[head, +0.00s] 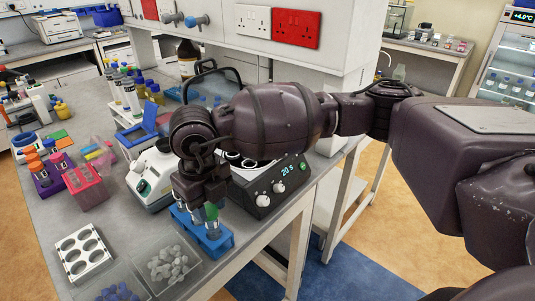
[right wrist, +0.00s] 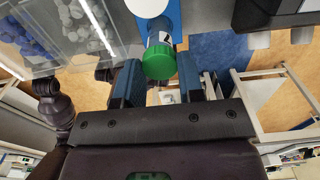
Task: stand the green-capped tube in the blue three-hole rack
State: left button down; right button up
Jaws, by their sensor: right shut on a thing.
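The green-capped tube (head: 213,224) is upright at the blue three-hole rack (head: 219,245), near the front edge of the bench. Its green cap (right wrist: 159,63) shows large in the right wrist view, with the tube leading away toward the blue rack (right wrist: 174,18). My right gripper (head: 207,205) is above the rack and shut on the tube near its cap. Its fingers (right wrist: 160,84) stand on either side of the cap in the wrist view. I cannot tell how far the tube's lower end is inside a hole. My left gripper is not in view.
A stirrer or hotplate with a display (head: 265,185) stands right behind the rack. A white device (head: 150,180) is to the left. Clear bins of grey caps (head: 168,263) and blue caps (head: 118,293) lie in front, beside a white six-hole block (head: 83,253).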

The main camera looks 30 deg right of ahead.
jog(key=shift+f, duration=0.15)
jog(key=shift+f, duration=0.45)
dwell(0.3)
jog(key=shift+f+b, duration=0.3)
jog(key=o, duration=0.8)
jog(key=shift+o, duration=0.2)
